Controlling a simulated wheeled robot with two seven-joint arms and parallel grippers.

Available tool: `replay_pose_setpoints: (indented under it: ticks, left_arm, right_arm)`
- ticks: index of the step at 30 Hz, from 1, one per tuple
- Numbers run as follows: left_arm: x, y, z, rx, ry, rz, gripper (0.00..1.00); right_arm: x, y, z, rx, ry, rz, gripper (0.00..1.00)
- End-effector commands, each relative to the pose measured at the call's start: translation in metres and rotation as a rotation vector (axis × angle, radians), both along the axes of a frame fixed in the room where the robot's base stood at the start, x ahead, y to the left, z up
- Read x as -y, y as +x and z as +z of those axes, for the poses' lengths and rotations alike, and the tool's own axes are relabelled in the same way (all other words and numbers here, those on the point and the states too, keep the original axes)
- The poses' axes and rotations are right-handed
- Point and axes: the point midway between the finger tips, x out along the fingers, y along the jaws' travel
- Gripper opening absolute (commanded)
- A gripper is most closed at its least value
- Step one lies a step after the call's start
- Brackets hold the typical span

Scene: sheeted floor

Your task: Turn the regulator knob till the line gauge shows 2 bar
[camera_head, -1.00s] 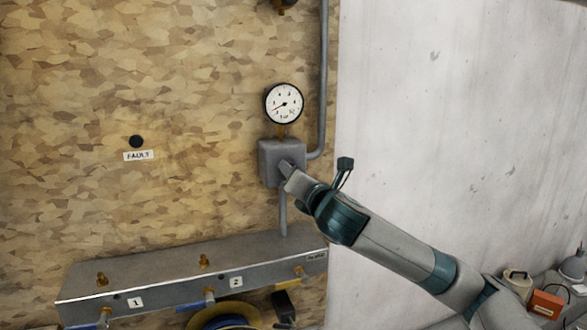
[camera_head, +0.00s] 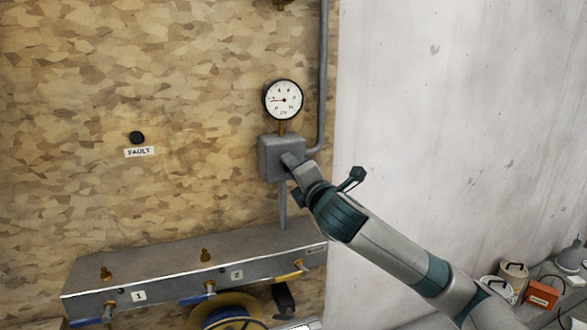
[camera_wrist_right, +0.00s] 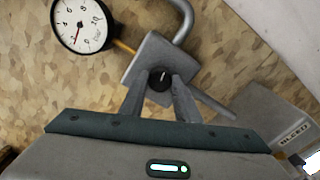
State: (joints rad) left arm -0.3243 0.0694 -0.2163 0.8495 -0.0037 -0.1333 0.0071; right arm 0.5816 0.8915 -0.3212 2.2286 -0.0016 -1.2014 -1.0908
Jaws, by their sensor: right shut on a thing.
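The line gauge (camera_head: 283,100) is a white dial with a black rim above the grey regulator block (camera_head: 268,158). Its red needle points left in the head view, close to the low-left figures; the exact reading is too small to tell. The gauge also shows tilted in the wrist view (camera_wrist_right: 84,24). The black regulator knob (camera_wrist_right: 160,79) with a light mark sits on the block's front, between my right fingertips. My right gripper (camera_wrist_right: 159,86) is shut on the knob, tilted relative to the block. In the head view the gripper (camera_head: 290,161) hides the knob. My left gripper is out of view.
A grey pipe (camera_head: 323,80) runs up beside the gauge. Below is a metal manifold (camera_head: 165,268) with brass fittings and blue and yellow handles. A black FAULT lamp (camera_head: 137,138) is at left. An orange box (camera_head: 541,295) and containers stand at lower right.

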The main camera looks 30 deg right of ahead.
Motion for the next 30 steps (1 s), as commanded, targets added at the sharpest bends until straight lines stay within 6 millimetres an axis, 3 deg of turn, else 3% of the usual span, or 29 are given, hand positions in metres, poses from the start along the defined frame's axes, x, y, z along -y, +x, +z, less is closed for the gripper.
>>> replay_pose_setpoints:
  ticks: [6,7,9,22,30]
  left_arm:
    - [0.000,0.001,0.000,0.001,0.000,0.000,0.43]
    - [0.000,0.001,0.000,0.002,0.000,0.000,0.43]
    - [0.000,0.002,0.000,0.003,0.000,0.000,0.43]
    - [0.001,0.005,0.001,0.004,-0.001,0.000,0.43]
    - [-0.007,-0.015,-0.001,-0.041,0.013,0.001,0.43]
  right_arm:
    - [0.000,0.000,-0.001,-0.002,-0.001,-0.001,0.07]
    - [0.000,0.000,-0.001,-0.002,-0.002,-0.001,0.34]
    - [0.000,0.000,-0.001,-0.001,-0.002,0.000,0.48]
    - [-0.001,-0.004,0.000,-0.001,-0.003,0.000,0.48]
    - [-0.008,-0.031,0.001,-0.002,-0.004,0.003,0.48]
